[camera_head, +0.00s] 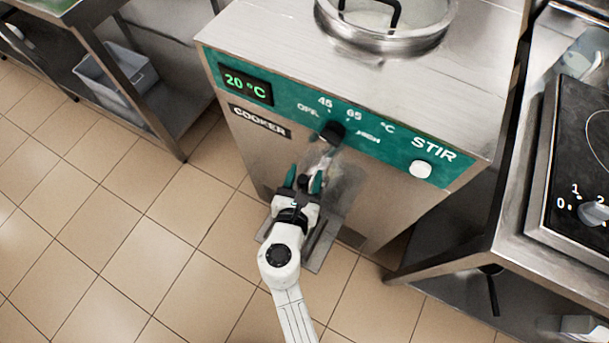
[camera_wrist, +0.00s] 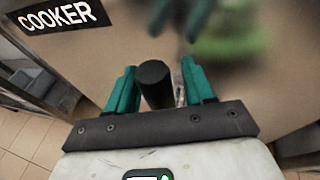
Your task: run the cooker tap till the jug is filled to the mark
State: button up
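The steel cooker (camera_head: 275,155) stands ahead, with a green control panel reading 20 °C. My gripper (camera_head: 303,180) is low at its front, below the panel's black dial. In the wrist view, my gripper's (camera_wrist: 160,78) teal fingers stand either side of a short black cylinder, which looks like the tap handle (camera_wrist: 155,84). A narrow gap shows to the right of the handle, so the fingers look open around it. A greyish see-through shape (camera_head: 346,184) lies right of my gripper; I cannot tell if it is the jug or sheen on the steel. No fill mark or water can be made out.
A steel ledge (camera_head: 319,250) juts out at the cooker's foot, partly behind my arm. A lidded opening (camera_head: 385,38) is on top. A hob (camera_head: 582,150) on a steel table stands right. A grey bin (camera_head: 113,80) sits on a shelf left. The tiled floor at left is clear.

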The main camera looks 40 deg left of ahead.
jog(key=p+v, duration=0.1)
jog(key=v, duration=1)
dwell(0.9)
